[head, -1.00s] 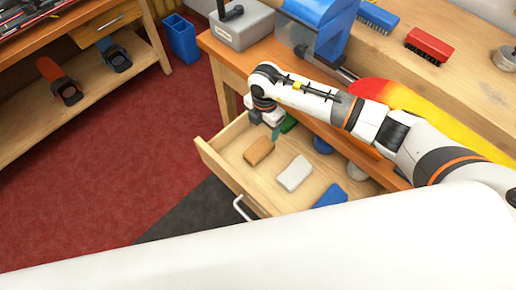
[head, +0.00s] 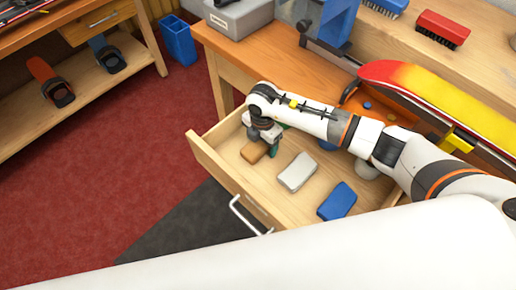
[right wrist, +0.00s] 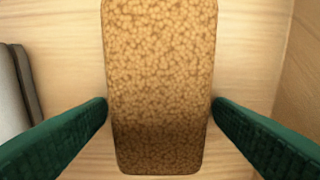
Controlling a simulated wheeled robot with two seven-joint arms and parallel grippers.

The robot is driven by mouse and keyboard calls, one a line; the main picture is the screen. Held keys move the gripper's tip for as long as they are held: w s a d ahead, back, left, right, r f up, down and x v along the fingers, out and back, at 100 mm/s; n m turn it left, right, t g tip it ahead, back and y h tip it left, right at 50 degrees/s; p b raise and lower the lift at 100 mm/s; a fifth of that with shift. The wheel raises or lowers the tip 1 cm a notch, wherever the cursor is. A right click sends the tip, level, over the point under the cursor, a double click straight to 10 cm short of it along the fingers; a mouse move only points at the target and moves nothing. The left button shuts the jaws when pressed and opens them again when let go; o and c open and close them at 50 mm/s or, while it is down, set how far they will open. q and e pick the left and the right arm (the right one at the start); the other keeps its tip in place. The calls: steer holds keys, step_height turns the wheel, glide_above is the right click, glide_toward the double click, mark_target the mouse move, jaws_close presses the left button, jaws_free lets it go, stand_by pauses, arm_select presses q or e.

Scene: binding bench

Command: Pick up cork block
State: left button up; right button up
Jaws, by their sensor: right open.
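The cork block (head: 253,152) is a tan, rounded block lying in the open wooden drawer, near its left end. In the right wrist view the cork block (right wrist: 160,80) fills the middle with its speckled surface. My right gripper (head: 264,150) is over the block in the head view and partly hides it. In the right wrist view its two green fingers (right wrist: 160,108) are open, one on each side of the block, with the block between them. Whether they touch it I cannot tell. My left gripper is not in view.
In the drawer (head: 218,178), a light grey block (head: 297,172) and a blue block (head: 337,201) lie to the right of the cork block. The drawer's walls are close around. A red and yellow snowboard (head: 440,100) lies behind my right arm.

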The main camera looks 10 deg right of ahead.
steer(key=c, duration=1.1)
steer(key=shift+o, duration=0.2)
steer(key=shift+r, duration=0.1)
step_height(320, 180, up, 10)
steer(key=p, duration=0.9)
